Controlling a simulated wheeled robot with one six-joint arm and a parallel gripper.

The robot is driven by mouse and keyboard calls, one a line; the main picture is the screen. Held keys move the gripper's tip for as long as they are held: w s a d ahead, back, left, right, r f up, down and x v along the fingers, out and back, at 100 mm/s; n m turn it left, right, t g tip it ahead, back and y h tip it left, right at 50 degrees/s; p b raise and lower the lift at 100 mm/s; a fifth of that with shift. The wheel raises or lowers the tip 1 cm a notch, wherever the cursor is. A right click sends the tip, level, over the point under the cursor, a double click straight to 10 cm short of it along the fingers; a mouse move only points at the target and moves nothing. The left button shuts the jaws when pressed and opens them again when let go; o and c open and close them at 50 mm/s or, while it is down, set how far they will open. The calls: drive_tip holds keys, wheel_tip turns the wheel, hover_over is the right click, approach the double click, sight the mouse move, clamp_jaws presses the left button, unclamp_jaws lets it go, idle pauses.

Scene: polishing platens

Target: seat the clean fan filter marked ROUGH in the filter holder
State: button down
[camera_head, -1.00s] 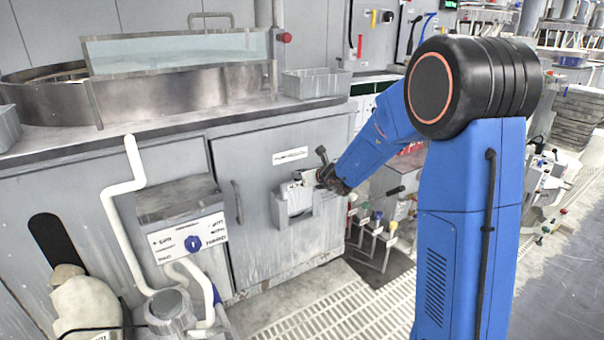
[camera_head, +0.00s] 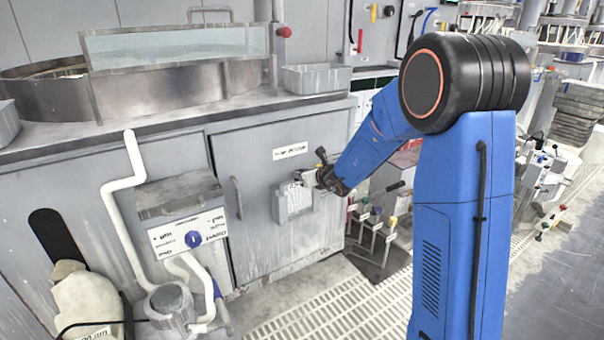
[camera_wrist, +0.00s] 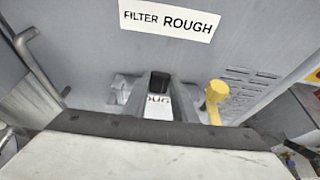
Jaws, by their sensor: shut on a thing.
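In the head view my gripper (camera_head: 304,179) is at the top of the grey filter holder (camera_head: 294,208) on the cabinet door.
A yellow-ended part (camera_wrist: 214,95) stands close to the right of my gripper in the wrist view. A door handle (camera_head: 238,198) and a control box (camera_head: 183,205) are left of the holder. Levers with coloured knobs (camera_head: 376,215) stand to the right. Floor grating lies below.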

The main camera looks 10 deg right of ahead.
drive_tip(key=shift+f, duration=0.7)
drive_tip(key=c, duration=1.4)
unclamp_jaws()
drive_tip(key=v, duration=1.7)
drive_tip(key=shift+s+r, duration=0.1)
drive_tip(key=shift+s, duration=0.1)
